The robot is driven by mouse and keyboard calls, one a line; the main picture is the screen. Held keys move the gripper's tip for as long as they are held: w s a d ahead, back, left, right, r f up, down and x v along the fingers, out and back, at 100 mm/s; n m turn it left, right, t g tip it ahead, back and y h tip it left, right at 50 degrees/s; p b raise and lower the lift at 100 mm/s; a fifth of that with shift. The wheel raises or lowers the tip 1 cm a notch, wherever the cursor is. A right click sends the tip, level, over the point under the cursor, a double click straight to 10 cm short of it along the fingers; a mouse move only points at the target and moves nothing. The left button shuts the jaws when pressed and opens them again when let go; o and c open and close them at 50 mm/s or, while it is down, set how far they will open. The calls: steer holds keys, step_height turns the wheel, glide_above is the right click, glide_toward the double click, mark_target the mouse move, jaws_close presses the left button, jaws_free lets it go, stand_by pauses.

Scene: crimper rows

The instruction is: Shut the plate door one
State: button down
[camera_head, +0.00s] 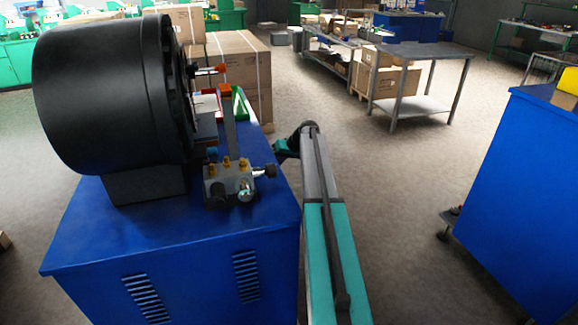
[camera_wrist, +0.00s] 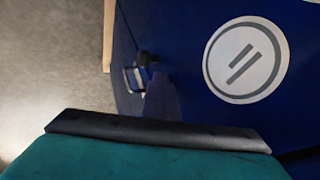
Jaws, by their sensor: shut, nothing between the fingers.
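A dark blue panel (camera_wrist: 195,35) with a round white emblem of two slanted bars (camera_wrist: 246,60) fills the right of the wrist view. I cannot tell whether it is plate door one or the cabinet's fixed side. A small metal latch or bracket (camera_wrist: 135,78) with a black knob sits near its left edge. My gripper (camera_wrist: 158,78) shows as a narrow dark tapered shape, shut and empty, close beside the bracket; contact cannot be told. In the head view, my gripper (camera_head: 283,150) is partly hidden beside the far right side of the blue machine cabinet (camera_head: 190,225).
A large black drum (camera_head: 100,95) and a valve block (camera_head: 230,182) with brass fittings stand on the cabinet. Another blue cabinet (camera_head: 525,190) stands at right. Grey floor (camera_head: 400,190) lies open between them. A metal table (camera_head: 418,52) and cardboard boxes (camera_head: 235,65) stand farther back.

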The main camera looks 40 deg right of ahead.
steer(key=shift+w+a, duration=0.25)
steer(key=shift+a, duration=0.6)
steer(key=shift+s+d, duration=0.2)
steer(key=shift+d, duration=0.45)
steer(key=s+d+r, duration=0.6)
steer(key=d+r, duration=0.1)
steer(key=r, duration=0.1)
steer(key=shift+s, duration=0.15)
steer(key=shift+d, duration=0.1)
